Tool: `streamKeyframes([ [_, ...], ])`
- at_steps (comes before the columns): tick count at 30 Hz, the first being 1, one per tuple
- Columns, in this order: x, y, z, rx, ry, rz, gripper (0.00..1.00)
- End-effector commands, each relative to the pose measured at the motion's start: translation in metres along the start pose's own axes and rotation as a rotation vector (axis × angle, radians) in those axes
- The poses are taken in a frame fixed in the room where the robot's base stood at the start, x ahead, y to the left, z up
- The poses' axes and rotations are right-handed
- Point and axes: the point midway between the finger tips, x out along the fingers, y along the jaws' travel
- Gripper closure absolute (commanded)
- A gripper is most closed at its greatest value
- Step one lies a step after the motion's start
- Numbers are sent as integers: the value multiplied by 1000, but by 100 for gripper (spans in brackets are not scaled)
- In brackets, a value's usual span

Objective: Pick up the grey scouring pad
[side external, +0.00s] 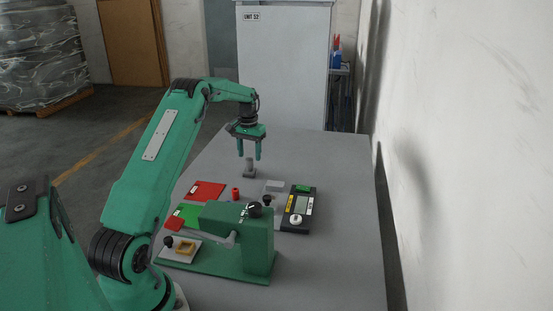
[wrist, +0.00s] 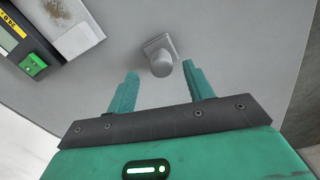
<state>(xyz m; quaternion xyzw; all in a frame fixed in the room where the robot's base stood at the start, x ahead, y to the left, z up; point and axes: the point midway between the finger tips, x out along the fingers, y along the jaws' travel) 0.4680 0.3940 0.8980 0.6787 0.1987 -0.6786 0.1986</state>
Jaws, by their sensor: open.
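A plain grey block (side external: 275,185), which looks like the grey scouring pad, lies on a pale plate (side external: 268,198) right of the red cylinder. My gripper (side external: 249,156) is open and empty, pointing down, farther back and left of the block in the side view. A grey knobbed piece on a square base (side external: 249,171) stands below my fingertips. In the wrist view it (wrist: 161,58) shows between the fingers (wrist: 159,70).
A black meter (side external: 299,212) with a green block (side external: 303,188) stands right of the plate. The far table (side external: 310,150) is clear.

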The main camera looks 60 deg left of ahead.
Motion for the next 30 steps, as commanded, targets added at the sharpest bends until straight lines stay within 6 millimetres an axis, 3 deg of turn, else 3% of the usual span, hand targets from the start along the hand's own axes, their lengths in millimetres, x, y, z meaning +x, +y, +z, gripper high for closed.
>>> streamKeyframes([
  [15,48,-2,0,0,-2,0,48],
  [30,50,-2,0,0,0,0,48],
])
